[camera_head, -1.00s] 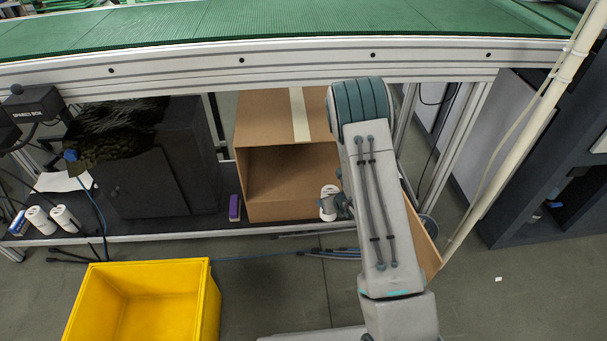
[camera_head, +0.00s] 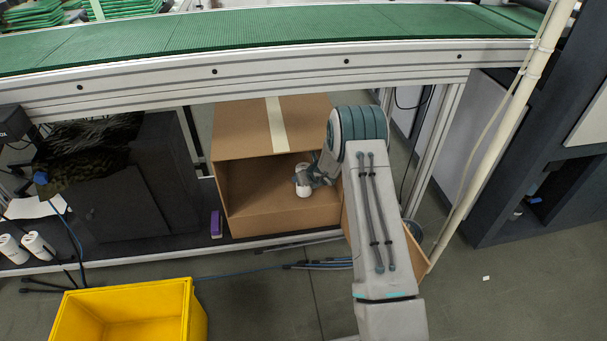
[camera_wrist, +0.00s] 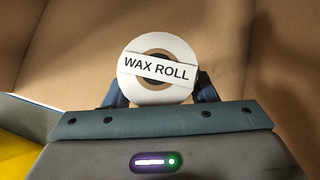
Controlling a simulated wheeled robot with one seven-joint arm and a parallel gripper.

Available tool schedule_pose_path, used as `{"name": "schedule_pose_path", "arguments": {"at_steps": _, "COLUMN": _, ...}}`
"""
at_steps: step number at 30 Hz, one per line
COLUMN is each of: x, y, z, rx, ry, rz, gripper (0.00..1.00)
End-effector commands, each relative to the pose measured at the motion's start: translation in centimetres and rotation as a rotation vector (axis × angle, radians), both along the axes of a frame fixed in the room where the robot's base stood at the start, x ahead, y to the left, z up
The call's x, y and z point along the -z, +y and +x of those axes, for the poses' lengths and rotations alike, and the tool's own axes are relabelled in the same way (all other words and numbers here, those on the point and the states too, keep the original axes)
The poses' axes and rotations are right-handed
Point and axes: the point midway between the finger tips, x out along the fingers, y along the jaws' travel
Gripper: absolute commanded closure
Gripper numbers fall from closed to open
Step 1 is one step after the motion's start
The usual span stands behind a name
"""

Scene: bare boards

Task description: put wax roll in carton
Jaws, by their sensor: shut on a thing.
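The wax roll (camera_wrist: 158,90) is a white roll with a brown core and a label reading "WAX ROLL". My gripper (camera_wrist: 160,98) is shut on it, one finger at each side. Cardboard fills the background of the wrist view. I cannot tell whether the roll touches the carton. My arm hides the carton's right side.
A yellow bin (camera_head: 128,292) stands on the floor at the front left. A purple box (camera_head: 216,224) is left of the carton. Two white rolls (camera_head: 36,246) lie farther left, near a black cabinet (camera_head: 115,195). The green conveyor (camera_head: 270,32) runs above. A pale pole (camera_head: 500,130) stands right.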

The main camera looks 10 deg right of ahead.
Motion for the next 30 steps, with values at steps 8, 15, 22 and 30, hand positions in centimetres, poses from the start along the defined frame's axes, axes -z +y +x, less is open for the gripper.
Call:
{"name": "schedule_pose_path", "arguments": {"at_steps": 8, "x": 0.7, "y": 0.0, "z": 2.2, "rx": 0.001, "ry": -0.001, "rz": 0.001, "gripper": 0.78}}
{"name": "schedule_pose_path", "arguments": {"at_steps": 15, "x": 0.5, "y": 0.0, "z": 2.2, "rx": 0.0, "ry": -0.001, "rz": 0.0, "gripper": 0.78}}
{"name": "schedule_pose_path", "arguments": {"at_steps": 22, "x": 0.9, "y": 0.0, "z": 2.1, "rx": 0.0, "ry": 0.0, "rz": 0.0, "gripper": 0.37}}
{"name": "schedule_pose_path", "arguments": {"at_steps": 30, "x": 0.9, "y": 0.0, "z": 2.1, "rx": 0.0, "ry": 0.0, "rz": 0.0, "gripper": 0.27}}
